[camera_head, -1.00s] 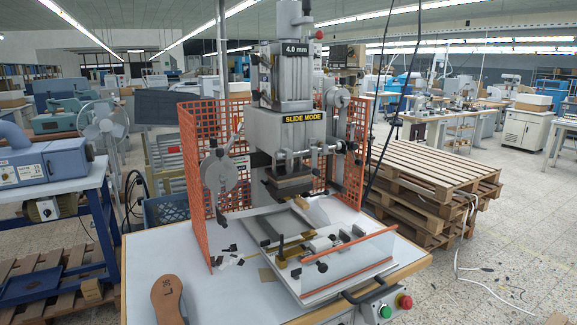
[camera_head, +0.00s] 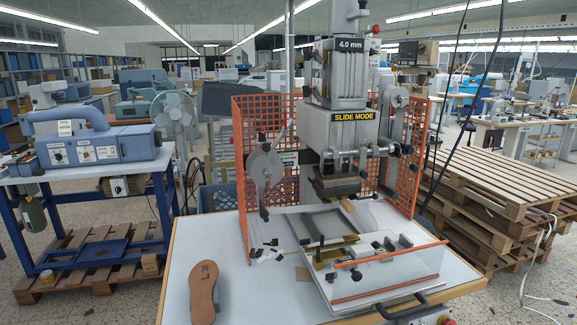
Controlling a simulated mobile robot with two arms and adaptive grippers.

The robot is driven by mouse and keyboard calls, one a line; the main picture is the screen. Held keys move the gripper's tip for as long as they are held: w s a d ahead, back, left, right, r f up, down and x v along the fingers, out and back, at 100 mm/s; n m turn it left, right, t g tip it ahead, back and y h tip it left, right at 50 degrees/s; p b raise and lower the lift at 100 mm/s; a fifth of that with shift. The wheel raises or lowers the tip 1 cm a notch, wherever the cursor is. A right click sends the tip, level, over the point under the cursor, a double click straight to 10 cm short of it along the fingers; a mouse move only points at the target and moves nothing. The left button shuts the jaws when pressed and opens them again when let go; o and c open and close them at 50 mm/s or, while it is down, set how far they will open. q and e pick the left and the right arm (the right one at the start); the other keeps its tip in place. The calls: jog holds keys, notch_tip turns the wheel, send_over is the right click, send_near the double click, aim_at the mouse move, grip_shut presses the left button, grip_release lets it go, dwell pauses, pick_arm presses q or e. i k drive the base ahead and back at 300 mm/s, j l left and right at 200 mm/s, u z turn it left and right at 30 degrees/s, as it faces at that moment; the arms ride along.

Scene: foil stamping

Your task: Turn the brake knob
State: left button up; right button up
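The foil stamping press (camera_head: 352,128) stands in the middle of the view, with a "SLIDE MODE" label on its front. I cannot tell for sure which part is the brake knob. Small black knobs (camera_head: 407,149) show at the right end of the press's front bar. A round grey disc (camera_head: 264,172) with a dark handle hanging below it is on the press's left side, and a smaller grey wheel (camera_head: 397,97) is on its upper right. Neither of my grippers is in view, and nothing of mine touches the press.
An orange mesh guard (camera_head: 250,125) flanks the press. A brown shoe sole (camera_head: 203,290) lies on the white table (camera_head: 235,245), left of the slide plate. Stacked pallets (camera_head: 495,200) stand close on the right, and a blue machine (camera_head: 90,145) on the left.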

aim_at(261, 135)
jog(key=i+j+z, duration=0.4)
jog(key=z, duration=0.2)
jog(key=i+j+z, duration=0.15)
jog(key=j+z, duration=0.15)
jog(key=j, duration=0.15)
jog(key=i+j+z, duration=0.15)
jog(key=j+z, duration=0.15)
jog(key=j, duration=0.05)
